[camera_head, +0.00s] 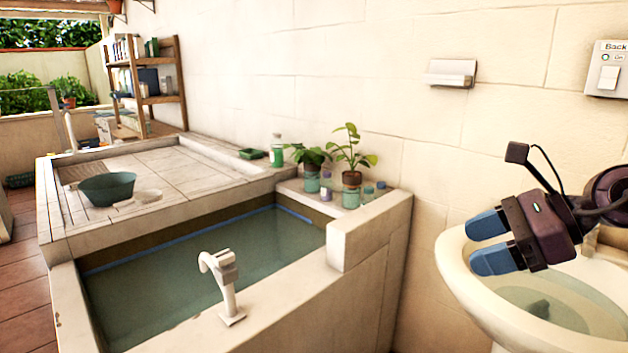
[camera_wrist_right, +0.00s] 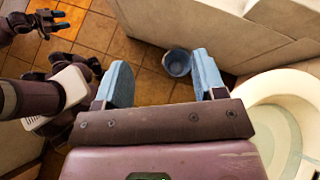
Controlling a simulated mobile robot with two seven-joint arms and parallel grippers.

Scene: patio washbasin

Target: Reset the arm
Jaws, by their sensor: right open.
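My right gripper (camera_head: 482,243) is open and empty, its two blue fingers pointing left above the rim of the white washbasin (camera_head: 455,275). In the right wrist view the open fingers (camera_wrist_right: 160,70) show with nothing between them but floor and part of a small blue-grey bucket (camera_wrist_right: 177,63) farther below. A dark jointed part (camera_wrist_right: 45,22) at the upper left of that view looks like part of my left arm; its jaw state is unclear. The left arm does not show in the head view.
A stone tub of water (camera_head: 210,270) with a pale tap (camera_head: 225,285) stands left of the washbasin. Potted plants (camera_head: 352,165) stand on its back ledge. A dark green bowl (camera_head: 107,188) sits on the tiled counter (camera_head: 190,175). A light switch (camera_head: 608,72) is on the wall.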

